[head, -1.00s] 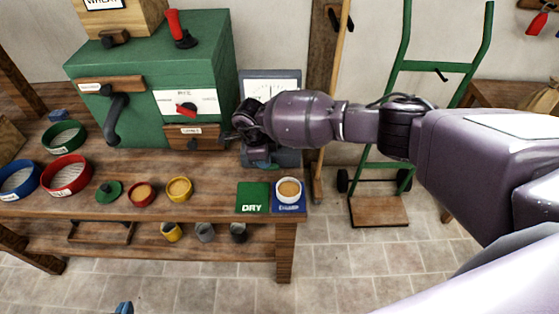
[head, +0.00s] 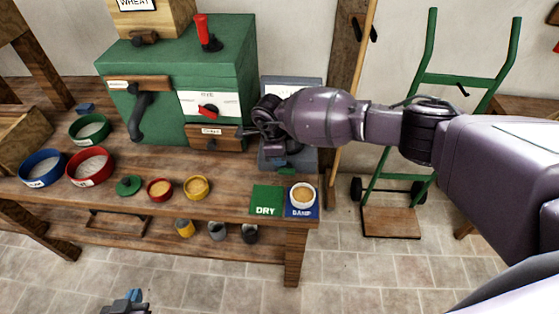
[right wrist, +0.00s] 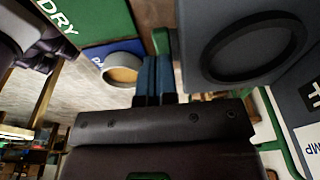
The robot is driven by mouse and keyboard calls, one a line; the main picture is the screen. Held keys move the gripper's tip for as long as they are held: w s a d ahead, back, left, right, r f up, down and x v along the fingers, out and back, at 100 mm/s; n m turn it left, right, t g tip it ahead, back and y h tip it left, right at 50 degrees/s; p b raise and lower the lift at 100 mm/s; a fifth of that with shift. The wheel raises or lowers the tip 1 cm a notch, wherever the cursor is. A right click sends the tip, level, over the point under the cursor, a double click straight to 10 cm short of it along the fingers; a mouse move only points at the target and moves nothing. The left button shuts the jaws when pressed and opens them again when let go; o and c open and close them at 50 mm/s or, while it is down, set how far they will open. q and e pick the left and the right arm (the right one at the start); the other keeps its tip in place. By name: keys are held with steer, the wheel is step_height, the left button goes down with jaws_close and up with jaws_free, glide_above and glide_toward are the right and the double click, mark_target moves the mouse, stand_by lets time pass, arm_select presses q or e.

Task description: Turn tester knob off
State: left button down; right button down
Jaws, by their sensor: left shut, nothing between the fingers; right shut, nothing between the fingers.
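The tester (head: 291,82) is a grey box with a white dial face at the right end of the bench, largely hidden behind my right arm. In the right wrist view its grey face (right wrist: 203,25) carries a black ring. A small green piece (right wrist: 160,40) shows just beyond my right fingertips; I cannot tell whether it is the knob. My right gripper (right wrist: 155,72) is shut and empty, with blue fingers close to the tester; contact cannot be told. My left gripper (head: 132,296) is shut and empty, low at the bottom edge, away from the bench.
A green mill (head: 170,75) with a red pointer knob (head: 208,111) stands left of the tester. A DRY mat (head: 266,200) and a blue DAMP mat (head: 302,213) holding a cup (head: 303,195) lie in front. Bowls fill the bench's left. A green hand truck (head: 400,155) stands right.

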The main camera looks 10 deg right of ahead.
step_height(320, 180, up, 12)
steer(key=a, duration=0.2)
steer(key=shift+w+a+r, duration=0.2)
steer(key=shift+w, duration=0.1)
